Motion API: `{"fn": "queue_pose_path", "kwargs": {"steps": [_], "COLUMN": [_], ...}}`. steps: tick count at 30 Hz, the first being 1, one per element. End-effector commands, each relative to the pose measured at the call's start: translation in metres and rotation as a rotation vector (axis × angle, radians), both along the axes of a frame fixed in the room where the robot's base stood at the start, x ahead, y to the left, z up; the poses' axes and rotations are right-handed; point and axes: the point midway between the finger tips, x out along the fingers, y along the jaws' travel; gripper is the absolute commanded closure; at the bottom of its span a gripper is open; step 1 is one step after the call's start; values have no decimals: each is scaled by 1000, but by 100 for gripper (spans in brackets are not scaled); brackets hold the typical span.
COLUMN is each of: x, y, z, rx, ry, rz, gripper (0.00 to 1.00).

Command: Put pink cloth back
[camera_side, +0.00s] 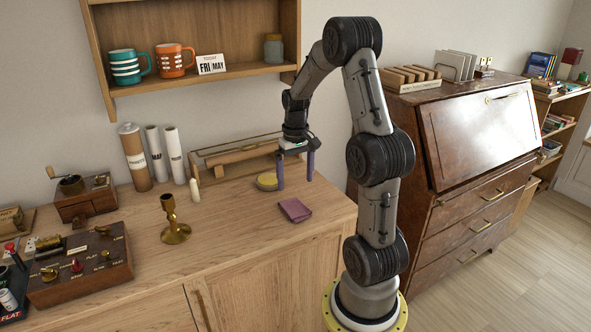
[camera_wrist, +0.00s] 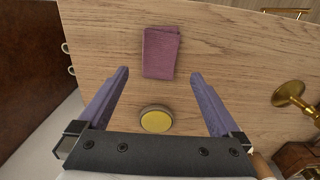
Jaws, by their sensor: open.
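The pink cloth (camera_side: 295,210) is a folded, flat, purplish-pink piece lying on the wooden cabinet top near its front right. In the wrist view the cloth (camera_wrist: 161,52) lies beyond my fingertips, near the top centre. My gripper (camera_side: 296,184) hangs above the cabinet top with its two purple fingers spread apart and pointing down. In the wrist view my gripper (camera_wrist: 160,73) is open and empty. A round yellow-topped tin (camera_side: 267,182) sits behind the cloth, beside my left finger. The tin (camera_wrist: 156,119) shows between my fingers in the wrist view.
A brass candlestick (camera_side: 174,222) stands left of the cloth, with a small white candle (camera_side: 195,190) behind it. A long open wooden box (camera_side: 233,158) holding a roll lies against the wall. A wall shelf (camera_side: 235,72) hangs above. The wood around the cloth is clear.

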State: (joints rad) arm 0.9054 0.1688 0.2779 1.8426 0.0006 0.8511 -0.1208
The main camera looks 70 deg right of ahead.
Motion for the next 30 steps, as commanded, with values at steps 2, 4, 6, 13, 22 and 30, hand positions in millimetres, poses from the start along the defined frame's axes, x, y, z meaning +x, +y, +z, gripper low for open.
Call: {"fn": "queue_pose_path", "kwargs": {"steps": [2,4,6,13,22,30], "x": [0,0,0,17,2,-53], "y": [-1,-1,0,47,206,283], "z": [13,20,25,60,124,129], "rx": [-2,-2,-1,-50,-168,-195], "ry": [-2,-2,-1,-46,-247,-422], "rz": [0,0,0,107,470,716], "gripper": [0,0,0,0,0,0]}}
